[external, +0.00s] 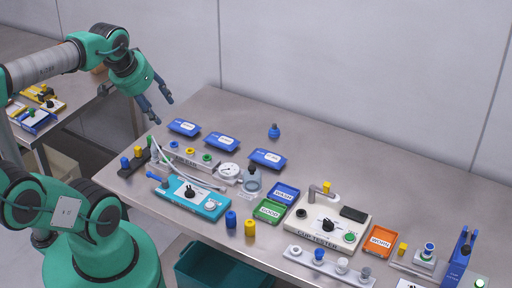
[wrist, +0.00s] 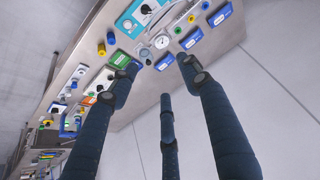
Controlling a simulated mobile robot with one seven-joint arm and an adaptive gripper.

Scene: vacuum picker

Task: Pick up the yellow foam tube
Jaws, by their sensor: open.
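A short yellow foam tube (external: 250,228) stands upright near the front edge of the metal table, just right of a similar blue tube (external: 231,219). The yellow tube also shows small in the wrist view (wrist: 101,49), beside the blue one (wrist: 111,38). My gripper (external: 163,109) is open and empty, raised near the table's back left corner, well away from the yellow tube. Its dark blue fingers spread apart in the wrist view (wrist: 157,80), with nothing between them.
A teal control box (external: 195,197) lies left of the tubes, and a green tray (external: 270,210) and the cup tester (external: 325,228) lie right. A rack (external: 138,160) holds another small yellow piece. Blue trays (external: 221,141) lie farther back. The table's back right is clear.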

